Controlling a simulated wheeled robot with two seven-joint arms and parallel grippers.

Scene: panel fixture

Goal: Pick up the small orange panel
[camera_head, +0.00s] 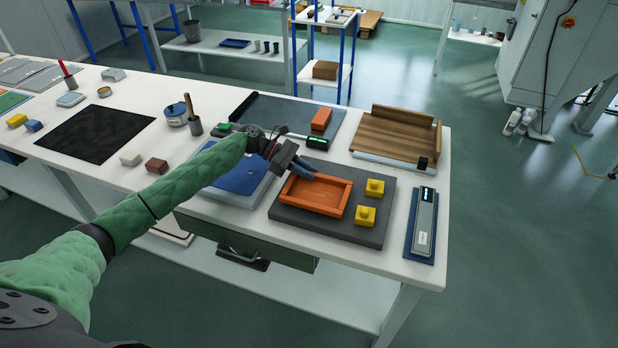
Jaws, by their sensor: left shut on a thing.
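The small orange panel (315,197), a shallow rectangle with a raised rim, is at the dark grey fixture plate (370,228) near the table's front right; I cannot tell whether it is lifted. My left gripper (308,172) reaches in from the left, its dark blue-grey fingers at the panel's far left rim. It is shut on the panel there, and the fingers hide part of that rim. Two yellow blocks, one far (375,187) and one near (366,215), sit on the plate right of the panel. My right gripper is not in view.
A blue-topped box (240,178) lies under my left arm. A wooden tray (395,135) and an orange block (321,119) stand behind the fixture. A grey device on a blue base (422,225) is at the right. A black mat (95,133) lies at the left.

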